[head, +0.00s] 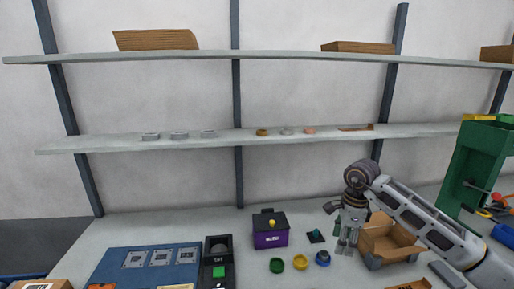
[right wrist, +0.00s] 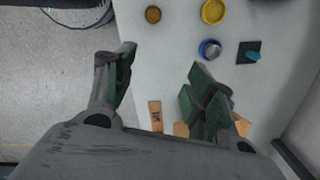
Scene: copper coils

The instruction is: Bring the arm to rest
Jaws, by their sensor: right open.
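My right arm (head: 425,218) comes in from the right in the head view, and its gripper (head: 346,250) hangs pointing down just left of an open cardboard box (head: 388,238). In the right wrist view the two green-padded fingers of the right gripper (right wrist: 160,88) stand wide apart with nothing between them. The gripper is above the table, apart from the objects there. My left gripper does not show in either view.
Green (head: 277,265), yellow (head: 300,262) and blue (head: 323,258) round pieces lie left of the gripper. A purple box (head: 270,238) stands behind them. A green press-like frame (head: 478,165) stands at right. A blue panel (head: 150,265) lies at left. Two shelves run along the wall.

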